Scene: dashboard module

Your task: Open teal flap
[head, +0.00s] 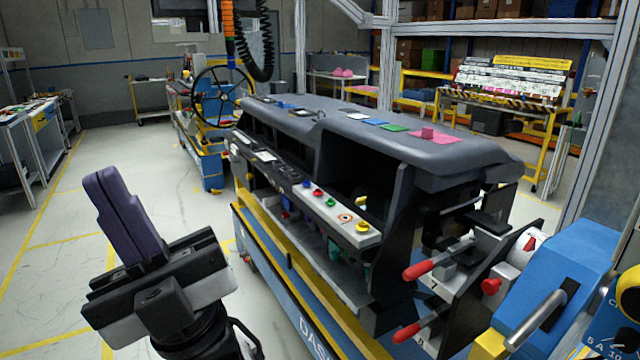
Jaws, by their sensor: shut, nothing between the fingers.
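My gripper (105,178) is at the left of the head view, its dark purple fingers together and pointing up. It is empty and stands apart from the dashboard module (460,160), to its left and nearer the camera. No clearly teal flap stands out. A small green plate (394,128) lies flat on the module's top, between a blue plate (375,122) and a pink plate with a raised knob (433,137). A small teal-green part (335,253) shows under the front panel, partly hidden. I cannot tell whether either is the flap.
A grey front panel (340,216) carries several coloured knobs. Red-handled levers (425,271) stick out at the module's near end, beside a blue machine (560,275). A steering wheel (221,92) stands at the far end. The floor left of the module is open.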

